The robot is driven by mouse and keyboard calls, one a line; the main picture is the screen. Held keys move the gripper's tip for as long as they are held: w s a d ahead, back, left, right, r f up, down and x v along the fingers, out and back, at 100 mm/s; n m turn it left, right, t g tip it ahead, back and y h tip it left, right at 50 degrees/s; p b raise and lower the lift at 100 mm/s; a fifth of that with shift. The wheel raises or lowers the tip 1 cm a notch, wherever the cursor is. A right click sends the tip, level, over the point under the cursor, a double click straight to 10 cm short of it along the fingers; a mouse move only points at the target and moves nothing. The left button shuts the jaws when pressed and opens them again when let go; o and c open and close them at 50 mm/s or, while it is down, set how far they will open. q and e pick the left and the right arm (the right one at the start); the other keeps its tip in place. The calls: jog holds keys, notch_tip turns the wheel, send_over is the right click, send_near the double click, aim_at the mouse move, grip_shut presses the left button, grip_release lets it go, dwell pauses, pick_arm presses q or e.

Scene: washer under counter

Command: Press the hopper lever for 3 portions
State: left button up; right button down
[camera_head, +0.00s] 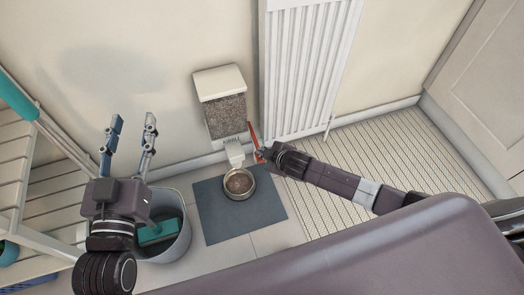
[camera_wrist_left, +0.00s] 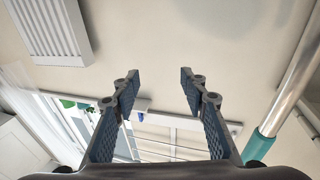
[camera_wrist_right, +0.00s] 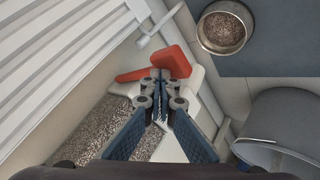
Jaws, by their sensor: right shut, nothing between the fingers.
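The hopper (camera_head: 222,112) is a wall-mounted dispenser with a white lid, a clear front full of brown kibble, and a white spout (camera_head: 235,153). Its red lever (camera_head: 253,136) is on the right side. A metal bowl (camera_head: 239,194) with kibble in it sits below the spout. My right gripper (camera_head: 262,154) is shut and empty beside the lever. In the right wrist view its fingertips (camera_wrist_right: 161,76) are at the red lever (camera_wrist_right: 176,61), and I cannot tell whether they touch. My left gripper (camera_head: 132,122) is open and empty, raised at the left; it also shows in the left wrist view (camera_wrist_left: 159,76).
The bowl stands on a blue-grey mat (camera_head: 265,205). A white radiator (camera_head: 305,75) is on the wall right of the hopper. A grey bucket (camera_head: 175,240) stands below my left gripper, next to a slatted rack (camera_head: 15,150). A ribbed floor mat (camera_head: 365,150) lies at the right.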

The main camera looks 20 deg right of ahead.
pick_arm(q)
jog(key=shift+s+d+r+t+h+b, duration=0.15)
jog(key=shift+r+t, duration=0.3)
jog(key=shift+r, duration=0.35)
jog(key=shift+s+r+t+h+b, duration=0.15)
jog(key=shift+r+t, duration=0.25)
jog(key=shift+r, duration=0.35)
jog(key=shift+s+d+r+t+b, duration=0.15)
jog(key=shift+r+t, duration=0.3)
jog(key=shift+r, duration=0.35)
pick_arm(e)
jog(key=shift+f, duration=0.75)
dwell(0.8)
pick_arm(q)
jog(key=shift+s+r+t+h+b, duration=0.15)
jog(key=shift+s+r+t, duration=0.2)
jog(key=shift+r, duration=0.35)
jog(key=shift+s+r+t+h+b, duration=0.2)
jog(key=shift+r+t, duration=0.2)
jog(key=shift+r, duration=0.3)
jog(key=shift+s+r+t+h+b, duration=0.15)
jog(key=shift+s+r+t, duration=0.2)
jog(key=shift+r, duration=0.35)
pick_arm(e)
jog(key=shift+f, duration=0.65)
dwell(1.3)
